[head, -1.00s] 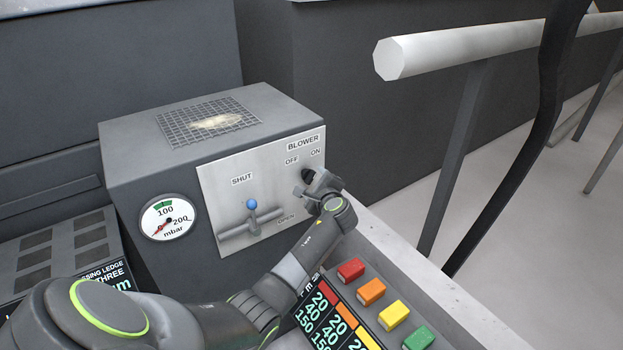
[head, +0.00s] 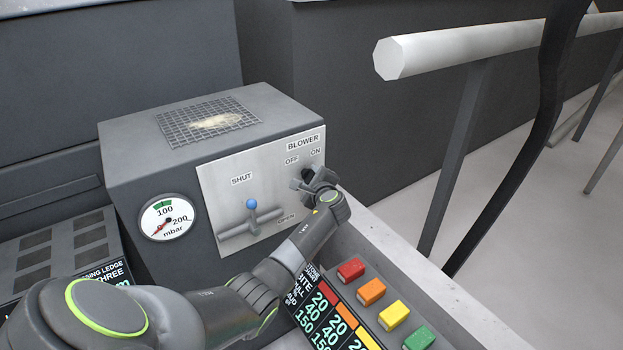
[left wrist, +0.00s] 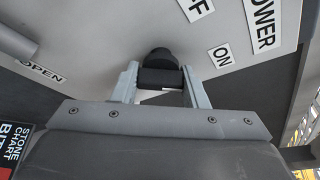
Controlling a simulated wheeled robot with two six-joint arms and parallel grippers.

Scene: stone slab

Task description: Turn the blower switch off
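The blower switch is a black knob (head: 307,174) on the pale panel, below the OFF and ON labels. My left gripper (head: 315,182) is at it. In the left wrist view the black knob (left wrist: 160,76) sits between the two grey fingers of my left gripper (left wrist: 161,82). The knob fills the space between them, and I see no clear gap on either side, so the gripper looks shut on it. The fingers hide part of the knob in the head view, and its pointing direction is hard to read. My right gripper is not in view.
A lever with a blue ball (head: 251,204) is on the same panel, left of the switch, between SHUT and OPEN. A pressure gauge (head: 168,218) is further left. Several coloured blocks (head: 372,291) stand at the lower right. A pale rail (head: 460,47) crosses the upper right.

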